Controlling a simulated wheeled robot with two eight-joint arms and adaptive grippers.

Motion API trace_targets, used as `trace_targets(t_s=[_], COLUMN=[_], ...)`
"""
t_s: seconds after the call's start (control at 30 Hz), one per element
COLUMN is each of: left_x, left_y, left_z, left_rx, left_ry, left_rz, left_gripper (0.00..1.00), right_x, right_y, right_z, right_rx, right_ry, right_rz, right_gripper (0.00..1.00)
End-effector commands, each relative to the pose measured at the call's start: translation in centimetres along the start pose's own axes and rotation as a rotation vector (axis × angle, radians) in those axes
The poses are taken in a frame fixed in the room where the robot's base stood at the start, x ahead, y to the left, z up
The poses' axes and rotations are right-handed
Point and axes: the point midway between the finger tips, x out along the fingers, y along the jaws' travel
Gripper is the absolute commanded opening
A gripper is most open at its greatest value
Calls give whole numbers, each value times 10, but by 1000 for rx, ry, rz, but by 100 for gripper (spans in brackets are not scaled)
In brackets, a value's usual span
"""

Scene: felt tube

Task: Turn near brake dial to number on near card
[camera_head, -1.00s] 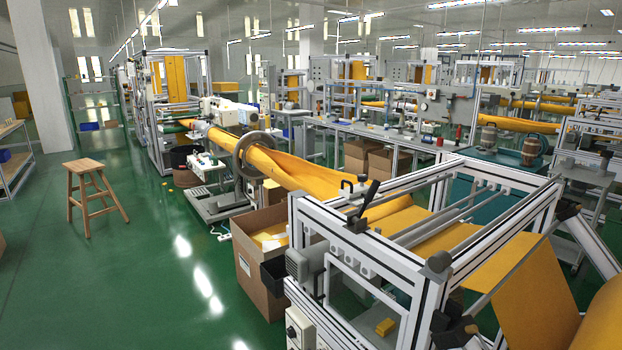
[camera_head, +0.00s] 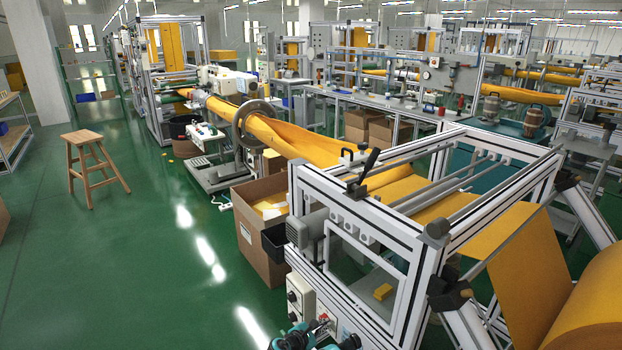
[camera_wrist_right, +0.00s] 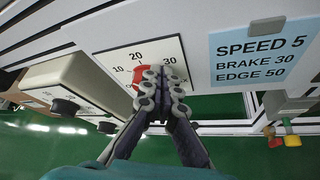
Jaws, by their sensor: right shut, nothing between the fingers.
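In the right wrist view, the red brake dial (camera_wrist_right: 139,77) sits on a white plate (camera_wrist_right: 113,58) marked 10, 20 and 30. My fingers partly cover the dial, so its exact setting is hard to read. The pale blue card (camera_wrist_right: 262,55) to the right reads SPEED 5, BRAKE 30, EDGE 50. My right gripper (camera_wrist_right: 165,84) is shut and empty, its fingertips in front of the dial's right side, near the 30. I cannot tell whether they touch it. In the head view, the right gripper (camera_head: 318,328) is at the bottom edge, by the machine's front panel. My left gripper is not in view.
A grey box with a black knob (camera_wrist_right: 65,106) stands left of the plate. The machine's aluminium frame (camera_head: 420,225) rises beside my right gripper. An open cardboard box (camera_head: 258,240) stands to its left. Green floor (camera_head: 130,270) is clear around the wooden stool (camera_head: 92,165).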

Motion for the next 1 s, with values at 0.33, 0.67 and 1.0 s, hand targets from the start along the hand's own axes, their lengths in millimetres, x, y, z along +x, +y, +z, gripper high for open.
trace_targets(t_s=[0.33,0.67,1.0], left_x=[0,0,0], left_y=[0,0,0], left_z=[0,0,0], left_rx=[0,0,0], left_ry=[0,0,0], left_rz=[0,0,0], left_gripper=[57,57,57], right_x=[0,-3,-31], right_y=[-1,-3,-3], right_z=[-2,5,-10], right_rx=[1,0,0], right_ry=[3,2,3], right_rz=[1,1,3], right_gripper=[0,0,0])
